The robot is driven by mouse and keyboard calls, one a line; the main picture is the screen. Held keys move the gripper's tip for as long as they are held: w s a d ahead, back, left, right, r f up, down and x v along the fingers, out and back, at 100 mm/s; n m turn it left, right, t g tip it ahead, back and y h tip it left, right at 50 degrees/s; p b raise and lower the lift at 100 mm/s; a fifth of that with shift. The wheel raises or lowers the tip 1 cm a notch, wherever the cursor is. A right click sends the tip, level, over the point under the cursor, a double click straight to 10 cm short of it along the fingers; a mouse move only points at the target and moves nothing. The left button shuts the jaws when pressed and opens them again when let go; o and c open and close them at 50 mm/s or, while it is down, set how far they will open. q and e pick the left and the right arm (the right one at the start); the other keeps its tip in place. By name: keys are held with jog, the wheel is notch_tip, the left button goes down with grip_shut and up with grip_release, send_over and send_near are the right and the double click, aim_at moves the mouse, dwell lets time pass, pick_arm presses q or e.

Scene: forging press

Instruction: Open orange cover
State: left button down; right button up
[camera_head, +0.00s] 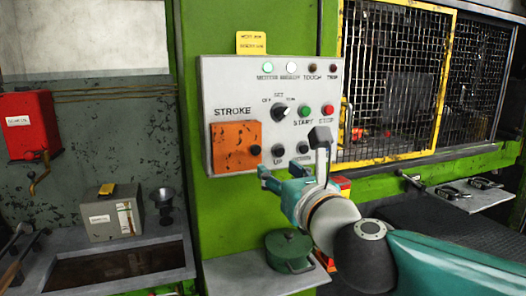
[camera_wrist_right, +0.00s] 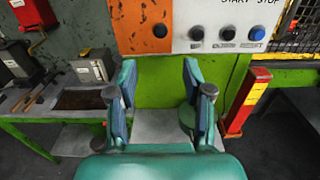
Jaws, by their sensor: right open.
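The orange cover (camera_head: 236,147) is a worn square plate at the lower left of the grey control panel (camera_head: 222,88), under the word STROKE. It lies flat against the panel, with a dark round knob (camera_head: 255,150) at its right side. The cover also shows at the top of the right wrist view (camera_wrist_right: 147,28), with the knob (camera_wrist_right: 160,31) near its lower right. My right gripper (camera_head: 283,176) is open and empty, below and to the right of the cover and apart from it. In the right wrist view its two fingers (camera_wrist_right: 158,85) stand wide apart. My left gripper is not in view.
Buttons and a selector (camera_head: 280,112) sit right of the cover. A yellow-framed mesh guard (camera_head: 400,80) stands at the right. A green lidded pot (camera_head: 289,250) is on a shelf below the panel. A red box (camera_head: 30,122) and grey box (camera_head: 111,213) are at the left.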

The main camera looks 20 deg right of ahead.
aim_at(257, 150)
jog(key=w+p, duration=0.2)
jog(key=w, duration=1.1)
jog(key=shift+w+a, duration=0.2)
grip_shut()
